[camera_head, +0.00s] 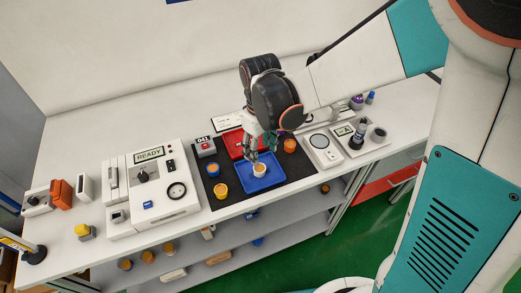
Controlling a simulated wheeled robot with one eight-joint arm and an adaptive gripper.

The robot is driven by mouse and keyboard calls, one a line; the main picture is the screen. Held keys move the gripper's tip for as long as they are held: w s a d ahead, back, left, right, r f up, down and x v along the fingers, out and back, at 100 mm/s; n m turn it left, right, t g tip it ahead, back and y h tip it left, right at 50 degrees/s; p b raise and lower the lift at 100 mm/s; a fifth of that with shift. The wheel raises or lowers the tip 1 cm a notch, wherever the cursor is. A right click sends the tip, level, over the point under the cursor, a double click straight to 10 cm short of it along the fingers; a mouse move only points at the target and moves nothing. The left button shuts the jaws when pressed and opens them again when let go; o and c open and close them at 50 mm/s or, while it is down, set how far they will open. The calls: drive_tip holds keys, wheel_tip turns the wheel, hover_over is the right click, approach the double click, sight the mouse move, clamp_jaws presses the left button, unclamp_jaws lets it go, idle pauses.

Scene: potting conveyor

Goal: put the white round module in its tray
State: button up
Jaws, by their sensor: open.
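The white round module (259,171) is small, with a tan or orange top. It appears to stand upright in the blue tray (270,183) on the black mat, within the tray's rim. My gripper (263,152) is open, pointing down just above and behind the module. Its fingertips are close to the module, but I cannot tell whether they touch it. A red tray (232,138) lies behind the blue one, partly hidden by my gripper.
A white machine reading READY (150,205) is at left. A scale-like device (321,147) is at right.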

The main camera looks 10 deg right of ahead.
drive_tip(key=shift+r+p, duration=0.95)
drive_tip(key=shift+r, duration=0.95)
drive_tip(key=s+d+r+m+t+b, duration=0.2)
drive_tip(key=s+d+r+m+t, duration=0.5)
drive_tip(key=s+d+r, duration=0.4)
drive_tip(key=s+d, duration=0.1)
drive_tip(key=d, duration=0.2)
drive_tip(key=shift+s+m+b, duration=0.3)
drive_tip(key=shift+r, duration=0.1)
